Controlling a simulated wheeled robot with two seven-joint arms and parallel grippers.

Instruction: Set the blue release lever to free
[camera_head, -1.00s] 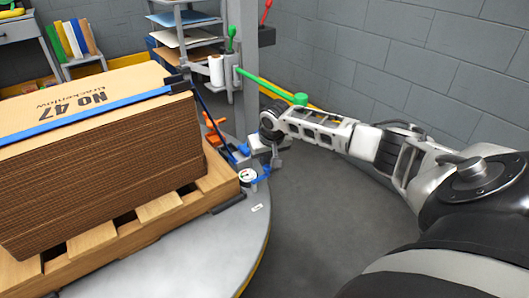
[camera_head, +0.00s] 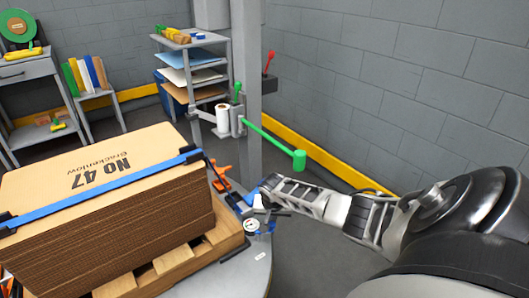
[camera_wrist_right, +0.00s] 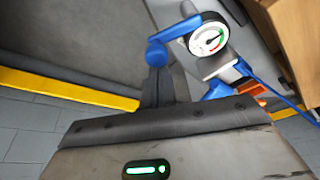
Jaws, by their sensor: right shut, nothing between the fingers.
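The blue release lever's round knob (camera_wrist_right: 157,53) shows in the right wrist view, with a blue arm running right to a gauge (camera_wrist_right: 208,40). In the head view the blue tensioner parts (camera_head: 238,201) and the white gauge (camera_head: 252,225) sit at the near right corner of the stack. My right gripper (camera_head: 268,206) is beside them, partly hidden by its own wrist. In the wrist view its dark fingers (camera_wrist_right: 160,84) are shut and empty, just below the knob. I cannot tell whether they touch it. My left gripper is not in view.
A strapped cardboard stack (camera_head: 110,170) on a wooden pallet (camera_head: 175,256) fills the left. A grey post (camera_head: 246,90) and a green-handled bar (camera_head: 270,140) stand behind my right gripper. An orange part (camera_head: 222,178) is close by. Floor to the right is clear.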

